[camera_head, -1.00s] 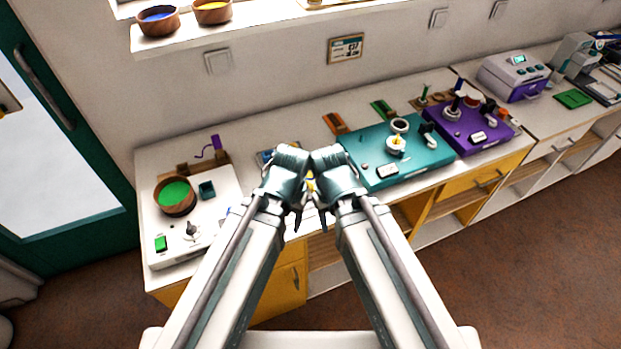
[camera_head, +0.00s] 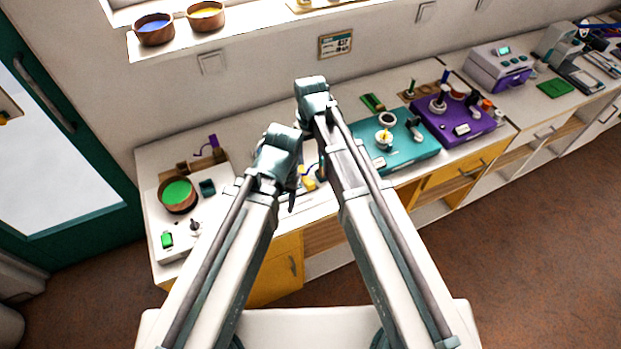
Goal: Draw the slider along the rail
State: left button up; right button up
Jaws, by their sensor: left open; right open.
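My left gripper (camera_head: 290,190) is over the front of the counter, its fingers pointing down and partly hidden behind its own wrist. My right gripper (camera_head: 313,103) is higher and farther back; its fingers are mostly hidden by its own arm. I see nothing held in either. A small yellow piece (camera_head: 307,181) shows between the arms, on or near the counter; most of what lies around it is hidden. I cannot clearly make out the slider or its rail. A white board (camera_head: 165,218) with a green-filled round bowl is left of my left gripper.
A teal board (camera_head: 420,150) and a purple board (camera_head: 476,139), both with knobs and handles, stand to the right on the white counter (camera_head: 240,119). A purple-and-white machine (camera_head: 499,66) stands farther right. Wooden bowls (camera_head: 154,30) sit on the ledge above.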

aim_at(310, 183)
notch_tip(310, 183, down, 14)
jog(key=b, duration=1.3)
jog(key=shift+r, duration=0.1)
jog(key=shift+r, duration=0.1)
grip_shut()
dwell(0.7)
